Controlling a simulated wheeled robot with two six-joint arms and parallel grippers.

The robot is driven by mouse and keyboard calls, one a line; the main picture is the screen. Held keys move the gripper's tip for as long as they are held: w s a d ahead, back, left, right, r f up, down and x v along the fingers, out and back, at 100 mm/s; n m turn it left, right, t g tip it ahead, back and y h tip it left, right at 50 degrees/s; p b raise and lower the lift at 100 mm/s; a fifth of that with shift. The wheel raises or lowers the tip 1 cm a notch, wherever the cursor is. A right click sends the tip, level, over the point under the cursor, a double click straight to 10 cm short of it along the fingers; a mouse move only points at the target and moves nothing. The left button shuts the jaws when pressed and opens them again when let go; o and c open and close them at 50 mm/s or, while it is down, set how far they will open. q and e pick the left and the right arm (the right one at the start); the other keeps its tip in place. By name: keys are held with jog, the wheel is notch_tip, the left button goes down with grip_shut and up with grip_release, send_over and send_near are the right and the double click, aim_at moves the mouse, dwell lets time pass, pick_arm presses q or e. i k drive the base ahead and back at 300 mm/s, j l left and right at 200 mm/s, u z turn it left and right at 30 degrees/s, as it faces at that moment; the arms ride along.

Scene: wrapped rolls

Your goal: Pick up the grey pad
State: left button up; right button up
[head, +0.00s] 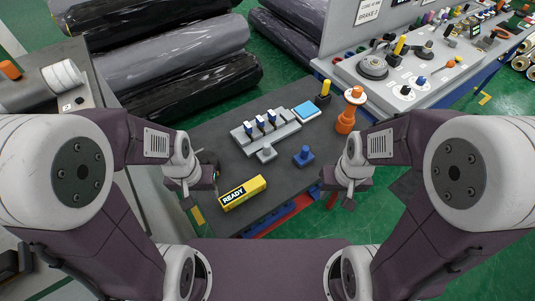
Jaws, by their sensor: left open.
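A small grey block with a raised knob (266,154), which looks most like the grey pad, lies on the dark table (225,135) in front of a grey rack (247,146). My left gripper (207,184) is open at the table's left edge, left of and nearer than the grey block, apart from it. My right gripper (342,192) is at the table's right side, apart from the objects; its fingers are too small to read. A similar blue piece (304,156) sits to the right of the grey one.
A yellow-and-black READY box (243,192) lies close to my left gripper. A light blue square (306,111), a yellow-topped black piece (323,92) and an orange stand (346,120) are at the back right. Wrapped rolls (195,85) lie behind the table.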

aim_at(269, 154)
jog(key=i+l+u, duration=0.15)
jog(key=l, duration=0.25)
jog(key=i+l+u, duration=0.15)
jog(key=l, duration=0.25)
jog(key=i+l+u, duration=0.3)
jog(key=i+l, duration=0.05)
jog(key=i, duration=0.1)
